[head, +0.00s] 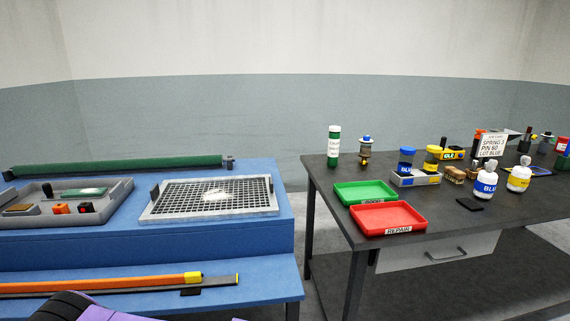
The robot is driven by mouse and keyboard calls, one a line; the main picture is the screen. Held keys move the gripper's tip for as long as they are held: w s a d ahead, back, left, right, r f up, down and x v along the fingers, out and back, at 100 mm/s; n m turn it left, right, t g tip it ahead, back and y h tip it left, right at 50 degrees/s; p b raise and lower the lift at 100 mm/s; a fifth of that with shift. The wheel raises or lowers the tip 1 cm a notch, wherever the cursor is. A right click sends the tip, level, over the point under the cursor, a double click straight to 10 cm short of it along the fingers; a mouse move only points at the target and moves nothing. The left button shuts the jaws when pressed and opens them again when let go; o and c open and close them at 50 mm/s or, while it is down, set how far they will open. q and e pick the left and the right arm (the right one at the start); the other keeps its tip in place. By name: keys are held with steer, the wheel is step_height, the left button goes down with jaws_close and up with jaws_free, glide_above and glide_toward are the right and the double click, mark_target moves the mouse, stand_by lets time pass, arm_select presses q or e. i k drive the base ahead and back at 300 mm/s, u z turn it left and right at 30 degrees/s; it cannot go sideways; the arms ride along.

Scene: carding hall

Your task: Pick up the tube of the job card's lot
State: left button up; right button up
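The job card (494,147) stands upright on the dark table; its lines read SPRING 3, PIN 60 and LOT BLUE. A tube with a blue cap (406,160) stands in a grey rack (403,180). A tube with a yellow cap (431,158) stands to its right in the same rack. The rack's front has a blue and a yellow patch. Neither of my grippers can be made out; only a purple and black part of mine shows at the bottom left edge.
A green tray (366,203) and a red REPAIR tray (419,232) lie left of and in front of the rack. Blue-labelled (485,186) and yellow-labelled (519,179) bottles stand to its right. A green canister (334,148) stands behind. A blue bench (265,236) is at left, beyond a gap.

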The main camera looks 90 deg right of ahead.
mark_target(404, 166)
steer(key=z, duration=0.05)
steer(key=i, duration=0.15)
steer(key=z, duration=3.9)
